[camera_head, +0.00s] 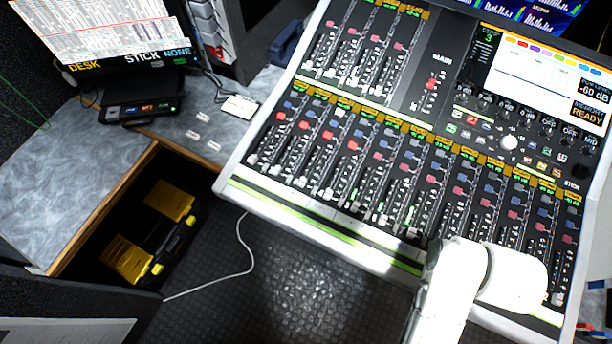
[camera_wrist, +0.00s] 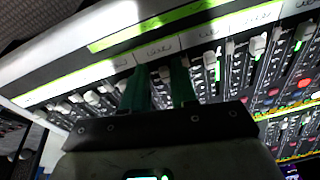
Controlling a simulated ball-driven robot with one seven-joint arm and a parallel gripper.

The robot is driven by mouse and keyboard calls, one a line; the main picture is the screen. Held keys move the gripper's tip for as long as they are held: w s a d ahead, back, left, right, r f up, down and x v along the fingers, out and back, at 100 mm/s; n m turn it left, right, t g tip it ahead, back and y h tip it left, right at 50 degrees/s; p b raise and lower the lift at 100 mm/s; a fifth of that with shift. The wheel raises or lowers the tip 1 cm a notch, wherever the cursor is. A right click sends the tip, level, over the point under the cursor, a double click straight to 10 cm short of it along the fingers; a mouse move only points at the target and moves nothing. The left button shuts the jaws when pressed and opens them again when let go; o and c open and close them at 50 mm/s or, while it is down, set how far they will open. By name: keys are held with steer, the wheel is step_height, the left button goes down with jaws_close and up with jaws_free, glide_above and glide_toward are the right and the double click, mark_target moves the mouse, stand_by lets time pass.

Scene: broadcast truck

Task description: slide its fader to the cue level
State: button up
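The mixing console (camera_head: 335,215) fills the right of the head view, with rows of fader strips, coloured buttons and pale fader caps at differing heights. Its screen (camera_head: 548,75) reads "-60 dB" and "READY". My white arm reaches over the lower right strips and hides my gripper there. In the wrist view my gripper (camera_wrist: 160,72) has two green fingers standing apart over the front ends of the strips. A pale fader cap (camera_wrist: 165,75) shows between them; I cannot tell whether they touch it. Another fader cap (camera_wrist: 209,60) stands just right of the fingers.
A monitor (camera_head: 110,35) reading "DESK STICK NONE" stands on the grey desk (camera_head: 60,180) at left. A yellow and black case (camera_head: 165,235) sits in the recess below. A white cable (camera_head: 245,250) lies on the dark floor. Neighbouring faders stand close on both sides.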

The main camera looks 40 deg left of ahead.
steer(key=shift+n+g, duration=0.5)
steer(key=shift+g, duration=0.3)
steer(key=w+a, duration=0.1)
steer(key=a, duration=0.5)
steer(key=w+a+r, duration=0.1)
steer(key=a, duration=0.5)
steer(key=w+a+r, duration=0.1)
steer(key=a, duration=0.5)
steer(key=shift+r, duration=0.15)
steer(key=s+a+r, duration=0.2)
steer(key=a+r, duration=0.1)
steer(key=a, duration=0.7)
steer(key=g+h, duration=0.1)
glide_toward(302, 180)
steer(key=shift+n, duration=0.3)
step_height(302, 180, down, 9)
steer(key=shift+w+r+p, duration=0.1)
steer(key=shift+r+p, duration=0.1)
steer(key=shift+p, duration=0.15)
jaws_close()
